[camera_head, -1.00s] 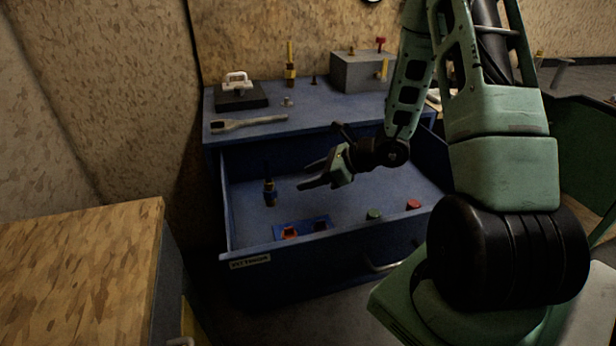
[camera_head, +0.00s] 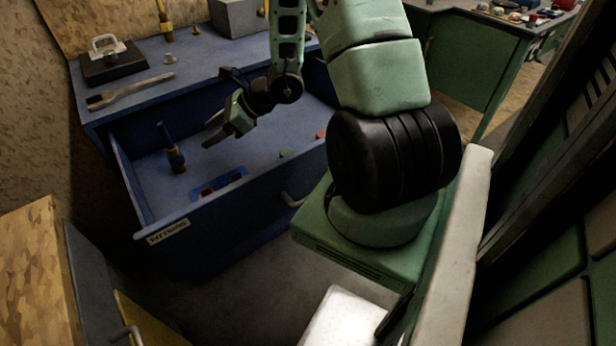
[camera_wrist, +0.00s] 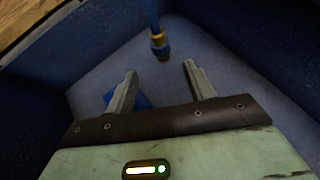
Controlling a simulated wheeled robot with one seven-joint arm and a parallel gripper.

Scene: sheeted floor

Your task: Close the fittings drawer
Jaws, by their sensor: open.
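The blue fittings drawer (camera_head: 225,224) is pulled out from the blue cabinet, with a label at the left of its front and a metal handle (camera_head: 291,200). In it are an upright blue and brass fitting (camera_head: 175,158), a small blue tray (camera_head: 219,181), a green piece (camera_head: 286,153) and a red piece (camera_head: 321,135). My gripper (camera_head: 212,133) is open and empty, above the drawer's interior and behind its front panel. In the wrist view, my gripper's fingers (camera_wrist: 159,80) are apart, with the fitting (camera_wrist: 158,42) beyond them and part of the blue tray (camera_wrist: 143,101) near the left finger.
A wooden-topped unit (camera_head: 35,270) stands at the front left. Bare floor (camera_head: 255,285) lies before the drawer.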

